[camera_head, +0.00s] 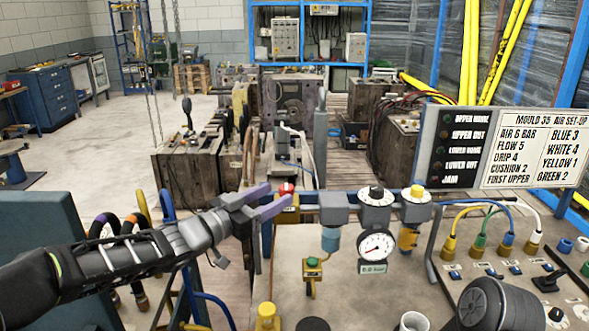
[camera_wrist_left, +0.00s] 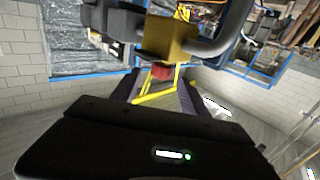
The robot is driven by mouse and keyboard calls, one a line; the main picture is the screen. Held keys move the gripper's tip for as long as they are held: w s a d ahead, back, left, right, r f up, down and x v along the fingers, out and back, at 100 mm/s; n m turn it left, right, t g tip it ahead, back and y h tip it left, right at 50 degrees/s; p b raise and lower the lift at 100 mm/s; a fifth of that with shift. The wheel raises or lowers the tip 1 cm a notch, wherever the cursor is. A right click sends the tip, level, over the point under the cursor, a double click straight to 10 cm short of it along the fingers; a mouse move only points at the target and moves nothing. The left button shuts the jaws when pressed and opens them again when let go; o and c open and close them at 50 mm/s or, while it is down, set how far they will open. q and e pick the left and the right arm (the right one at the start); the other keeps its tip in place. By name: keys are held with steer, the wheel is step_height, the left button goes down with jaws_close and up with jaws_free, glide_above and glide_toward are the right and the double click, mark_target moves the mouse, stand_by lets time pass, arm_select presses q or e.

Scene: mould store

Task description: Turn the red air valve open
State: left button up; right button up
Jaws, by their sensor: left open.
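The red air valve (camera_head: 286,188) is a small red knob on a brass-coloured body (camera_head: 289,210) at the left end of the air line. My left gripper (camera_head: 278,194) is open, its purple fingers reaching the knob from the left. The fingers appear to lie on either side of the knob; contact cannot be told. In the left wrist view the red valve (camera_wrist_left: 162,72) shows under the brass body (camera_wrist_left: 170,38), near the tips of the open left gripper (camera_wrist_left: 160,88). My right gripper is not in view.
Right of the valve are a regulator (camera_head: 376,196), a pressure gauge (camera_head: 376,246) and a yellow-topped unit (camera_head: 415,205) above the bench (camera_head: 350,295). Coloured hoses (camera_head: 490,225) and a sign board (camera_head: 510,150) stand at the right.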

mark_target(295, 194)
arm_select(q)
steer(key=shift+w+r, duration=0.15)
steer(key=shift+w, duration=0.1)
steer(key=shift+s, duration=0.15)
steer(key=shift+p+x, duration=0.65)
steer(key=shift+x, duration=3.3)
jaws_close()
